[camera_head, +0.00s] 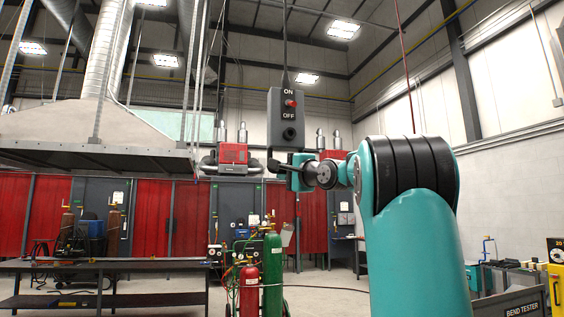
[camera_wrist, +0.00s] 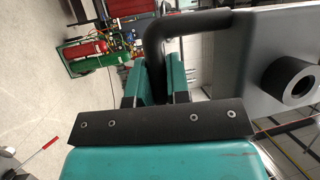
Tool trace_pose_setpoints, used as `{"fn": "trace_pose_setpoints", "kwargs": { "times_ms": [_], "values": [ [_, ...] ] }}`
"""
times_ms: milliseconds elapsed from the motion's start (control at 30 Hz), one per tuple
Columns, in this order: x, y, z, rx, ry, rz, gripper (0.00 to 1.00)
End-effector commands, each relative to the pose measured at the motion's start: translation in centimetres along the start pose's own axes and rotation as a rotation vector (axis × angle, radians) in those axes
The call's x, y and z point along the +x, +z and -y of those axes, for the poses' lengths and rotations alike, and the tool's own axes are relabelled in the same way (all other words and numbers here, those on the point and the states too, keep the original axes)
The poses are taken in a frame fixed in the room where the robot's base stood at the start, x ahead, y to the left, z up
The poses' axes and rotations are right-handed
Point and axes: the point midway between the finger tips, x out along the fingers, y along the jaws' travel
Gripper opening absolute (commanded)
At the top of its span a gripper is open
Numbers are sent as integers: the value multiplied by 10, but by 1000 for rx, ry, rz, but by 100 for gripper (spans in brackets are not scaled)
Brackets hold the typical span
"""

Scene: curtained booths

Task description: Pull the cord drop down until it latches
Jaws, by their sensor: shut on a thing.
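The cord drop (camera_head: 287,118) is a dark grey box hanging on a vertical cord from above, with ON and OFF labels, a red button and a round black socket. Its grey side and socket fill the right of the wrist view (camera_wrist: 235,50). A black bent handle (camera_wrist: 182,21) sticks out from the box. My gripper (camera_head: 290,170) is at the lower end of the box. In the wrist view its teal fingers (camera_wrist: 155,85) are shut around the handle's bar. The top of the cord is out of view, and no latch can be made out.
A metal bench (camera_head: 110,266) stands at lower left. A green cylinder (camera_head: 273,262) and a red cylinder (camera_head: 249,287) stand on the floor below the box. Red curtains (camera_head: 150,215) line the back. A large hood (camera_head: 90,130) hangs at left. The air around the box looks clear.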

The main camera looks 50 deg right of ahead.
Motion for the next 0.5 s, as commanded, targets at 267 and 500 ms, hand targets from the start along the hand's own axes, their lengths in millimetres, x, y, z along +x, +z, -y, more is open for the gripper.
{"fn": "trace_pose_setpoints", "kwargs": {
  "times_ms": [267, 500],
  "values": [
    [-18, 6, -96, 4, 5, 3, 0],
    [-25, 9, -134, 2, 4, 1, 0]
  ]
}}
